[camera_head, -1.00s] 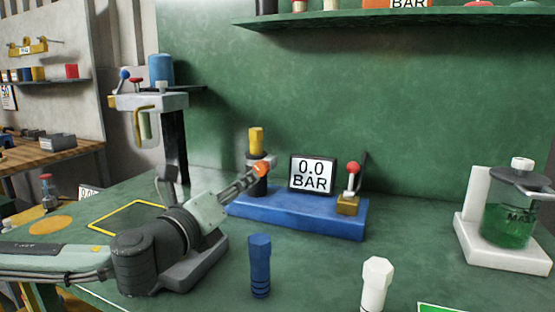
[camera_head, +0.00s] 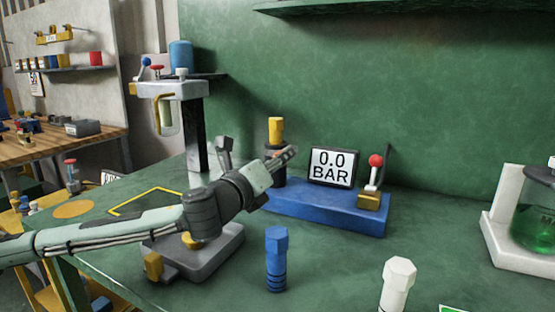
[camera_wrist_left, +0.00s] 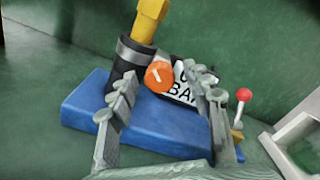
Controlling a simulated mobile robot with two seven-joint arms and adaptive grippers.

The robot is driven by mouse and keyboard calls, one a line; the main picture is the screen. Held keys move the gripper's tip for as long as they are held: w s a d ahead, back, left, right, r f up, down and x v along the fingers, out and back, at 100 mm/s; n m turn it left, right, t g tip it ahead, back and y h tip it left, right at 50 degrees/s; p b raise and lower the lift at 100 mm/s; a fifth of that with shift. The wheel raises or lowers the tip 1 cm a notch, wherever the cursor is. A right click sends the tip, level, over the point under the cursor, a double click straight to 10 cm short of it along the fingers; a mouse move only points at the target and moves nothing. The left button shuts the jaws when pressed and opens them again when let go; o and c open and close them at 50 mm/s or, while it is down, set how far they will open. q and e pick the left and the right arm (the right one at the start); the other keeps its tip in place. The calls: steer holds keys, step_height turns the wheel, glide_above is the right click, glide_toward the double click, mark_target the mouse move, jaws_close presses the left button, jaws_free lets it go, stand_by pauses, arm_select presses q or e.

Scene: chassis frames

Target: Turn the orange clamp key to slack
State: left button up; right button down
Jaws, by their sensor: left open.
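The orange clamp key (camera_wrist_left: 158,76) is a round knob with a white mark in the left wrist view. It sits on the front of a black clamp collar with a grey band (camera_wrist_left: 135,52) around a yellow-topped cylinder (camera_wrist_left: 149,20). In the head view the yellow top (camera_head: 276,130) shows, but the key is hidden behind my left gripper (camera_head: 289,155). In the left wrist view my left gripper (camera_wrist_left: 162,88) is open, its fingers on either side of the key's line of view. I cannot tell whether they touch it. My right gripper is out of view.
The clamp stands on a blue base (camera_head: 312,208) with a "0.0 BAR" display (camera_head: 333,167) and a red-knobbed lever (camera_head: 375,163). Blue (camera_head: 276,262) and white (camera_head: 397,285) hex-headed plugs stand in front. A grey fixture base (camera_head: 215,250) lies under my left arm.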

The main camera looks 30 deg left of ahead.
arm_select(q)
steer(key=shift+w, duration=0.2)
steer(key=shift+c, duration=0.2)
jaws_close()
